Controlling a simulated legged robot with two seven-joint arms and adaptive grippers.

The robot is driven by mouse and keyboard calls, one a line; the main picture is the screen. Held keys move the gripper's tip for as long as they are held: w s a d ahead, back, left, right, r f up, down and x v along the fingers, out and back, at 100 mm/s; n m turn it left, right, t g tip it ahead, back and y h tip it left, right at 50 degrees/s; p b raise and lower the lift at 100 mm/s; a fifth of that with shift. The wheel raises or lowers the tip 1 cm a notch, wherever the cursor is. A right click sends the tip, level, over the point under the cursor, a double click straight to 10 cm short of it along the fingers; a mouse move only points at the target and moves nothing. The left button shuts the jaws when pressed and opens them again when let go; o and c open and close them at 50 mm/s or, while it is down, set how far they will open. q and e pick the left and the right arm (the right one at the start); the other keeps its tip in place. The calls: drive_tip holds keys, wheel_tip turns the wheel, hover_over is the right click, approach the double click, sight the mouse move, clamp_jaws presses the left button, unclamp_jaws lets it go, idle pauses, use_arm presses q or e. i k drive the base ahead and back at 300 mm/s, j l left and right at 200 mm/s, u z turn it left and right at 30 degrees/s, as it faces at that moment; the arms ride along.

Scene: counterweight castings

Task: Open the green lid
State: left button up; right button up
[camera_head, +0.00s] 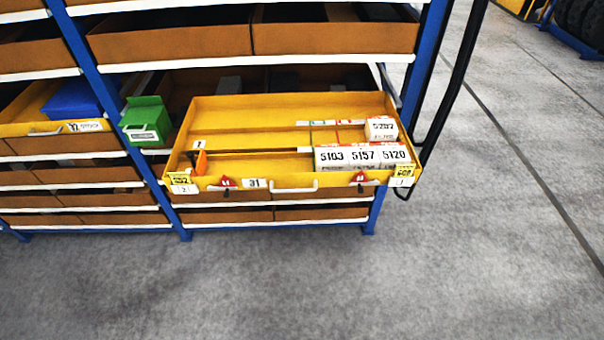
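A small green box (147,121) hangs on the blue shelf upright, left of the yellow drawer. Its upper green part (145,101) looks like a lid, but it is too small to tell whether it is shut or raised. A pale label (144,136) is on the front of the box. Neither of my grippers is in view.
A yellow drawer (245,182) juts out of the shelf beside the green box. It holds white boxes marked 5103, 5157 and 5120 (362,154). A blue bin (81,98) is at left. The floor (250,280) in front is clear.

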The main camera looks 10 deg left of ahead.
sight(145, 116)
drive_tip(key=u, duration=1.5)
